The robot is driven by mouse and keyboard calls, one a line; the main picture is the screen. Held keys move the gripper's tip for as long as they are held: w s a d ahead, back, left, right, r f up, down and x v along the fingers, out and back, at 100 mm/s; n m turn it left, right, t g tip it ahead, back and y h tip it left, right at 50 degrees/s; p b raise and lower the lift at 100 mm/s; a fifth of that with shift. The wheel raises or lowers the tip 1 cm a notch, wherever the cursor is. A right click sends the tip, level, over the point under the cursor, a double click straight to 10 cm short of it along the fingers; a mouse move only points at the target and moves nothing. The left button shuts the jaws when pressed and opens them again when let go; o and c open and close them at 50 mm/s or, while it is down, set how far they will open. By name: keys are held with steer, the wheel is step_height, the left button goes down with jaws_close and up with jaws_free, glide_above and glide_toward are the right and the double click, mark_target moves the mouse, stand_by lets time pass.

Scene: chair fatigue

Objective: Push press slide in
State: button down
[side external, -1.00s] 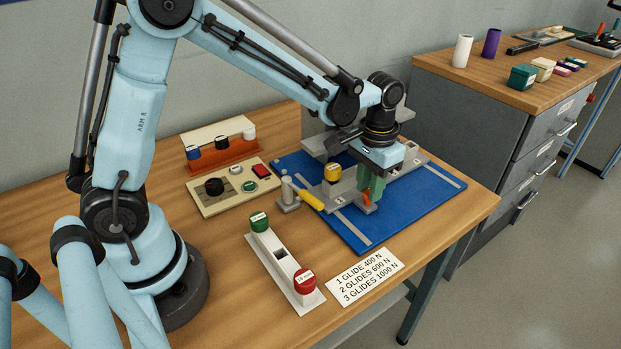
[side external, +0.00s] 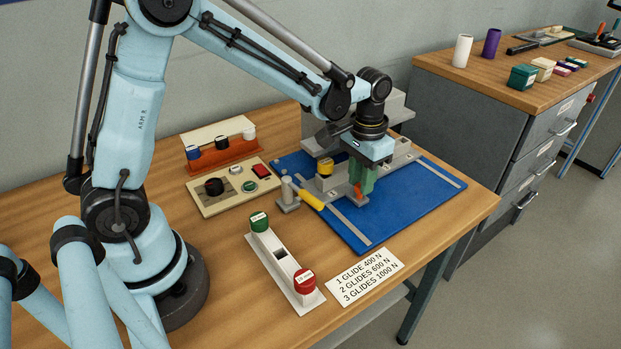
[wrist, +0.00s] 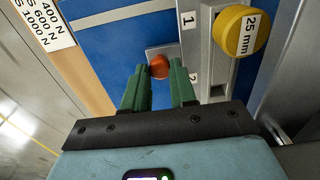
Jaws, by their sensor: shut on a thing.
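My gripper (side external: 363,180) has green fingers pointing down at the front of the grey slide (wrist: 194,50). It is shut on the slide's orange knob (side external: 358,192). In the wrist view the knob (wrist: 159,66) shows between the fingertips. A yellow cylinder marked 25 mm (wrist: 240,32) sits on the slide; the side view shows it (side external: 326,168) at the slide's left, near the grey press (side external: 395,108). The numbers 1 and 2 show on the metal strip beside the knob. My arm hides part of the press.
A yellow-handled lever (side external: 311,200) stands at the blue base's (side external: 400,205) left edge. A control panel (side external: 234,187) and an orange rack (side external: 222,155) are to the left. A red-and-green-ended gauge (side external: 283,262) and a force card (side external: 365,277) lie in front.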

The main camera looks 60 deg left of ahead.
steer(key=shift+a, duration=1.45)
steer(key=shift+w, duration=0.1)
steer(key=c, duration=0.8)
jaws_free()
steer(key=shift+c, duration=0.2)
steer(key=shift+m, duration=0.3)
steer(key=r, duration=0.2)
steer(key=d+r, duration=0.1)
steer(key=r, duration=0.2)
steer(key=d+r, duration=0.1)
steer(key=r, duration=0.1)
steer(key=shift+d+r, duration=0.2)
steer(key=shift+r, duration=0.2)
steer(key=shift+s+a+r+t, duration=0.3)
steer(key=shift+s+t, duration=0.9)
steer(key=shift+s, duration=0.85)
steer(key=shift+s+a+r+t, duration=0.3)
steer(key=shift+s+t, duration=0.9)
steer(key=shift+s, duration=0.85)
steer(key=shift+s+a+r+t, duration=0.25)
steer(key=shift+s+t, duration=0.95)
steer(key=shift+s, duration=0.85)
